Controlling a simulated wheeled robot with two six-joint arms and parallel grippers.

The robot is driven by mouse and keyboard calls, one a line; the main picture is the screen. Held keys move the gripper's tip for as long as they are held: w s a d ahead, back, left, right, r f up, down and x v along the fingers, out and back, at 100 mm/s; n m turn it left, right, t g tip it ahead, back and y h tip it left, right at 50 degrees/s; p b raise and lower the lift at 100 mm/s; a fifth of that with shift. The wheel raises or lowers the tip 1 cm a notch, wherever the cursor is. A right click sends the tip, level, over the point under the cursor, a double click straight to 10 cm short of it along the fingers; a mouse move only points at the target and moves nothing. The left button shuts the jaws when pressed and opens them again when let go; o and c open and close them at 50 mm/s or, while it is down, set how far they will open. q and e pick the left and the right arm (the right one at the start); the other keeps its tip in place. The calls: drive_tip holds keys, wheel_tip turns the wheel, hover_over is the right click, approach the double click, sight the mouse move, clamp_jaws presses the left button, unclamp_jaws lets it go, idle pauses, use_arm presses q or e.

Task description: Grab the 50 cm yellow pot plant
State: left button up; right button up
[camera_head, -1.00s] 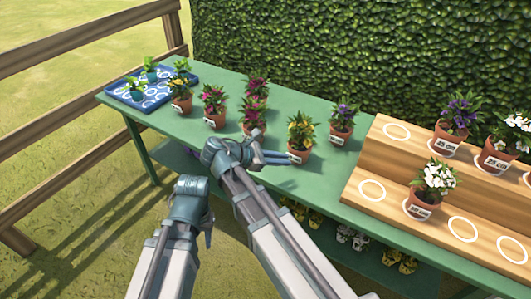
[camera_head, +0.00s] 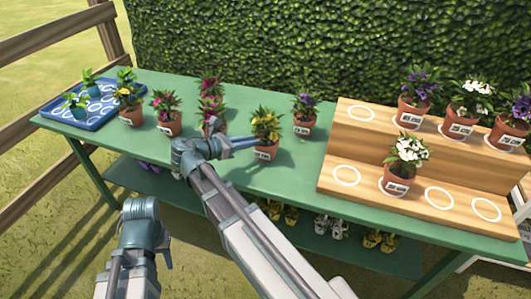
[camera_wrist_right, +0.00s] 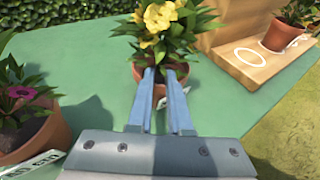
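A yellow-flowered plant in a terracotta pot (camera_head: 265,149) with a white label stands at the middle of the green table; the label is too small to read. My right gripper (camera_head: 254,144) is just left of this pot in the head view. In the right wrist view the gripper (camera_wrist_right: 164,72) has its two fingers apart, pointing at the pot (camera_wrist_right: 149,90), with yellow flowers (camera_wrist_right: 160,18) above. I cannot tell whether the fingers touch it. Another yellow-flowered pot (camera_head: 132,116) stands at the table's left. My left gripper (camera_head: 166,254) is low, in front of the table, seen side-on.
Pink-flowered pots (camera_head: 169,124) stand left of my right gripper, a purple-flowered pot (camera_head: 304,123) behind right. A wooden stepped stand (camera_head: 345,150) with several pots fills the table's right. A blue tray (camera_head: 103,117) lies at the left. A hedge (camera_head: 250,40) rises behind.

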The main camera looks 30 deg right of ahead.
sight(266, 144)
drive_tip(key=shift+d+f, duration=0.15)
drive_tip(key=shift+d, duration=0.4)
drive_tip(key=b+x, duration=0.1)
drive_tip(key=x, duration=0.4)
drive_tip(key=shift+d, duration=0.15)
clamp_jaws()
idle(1.1)
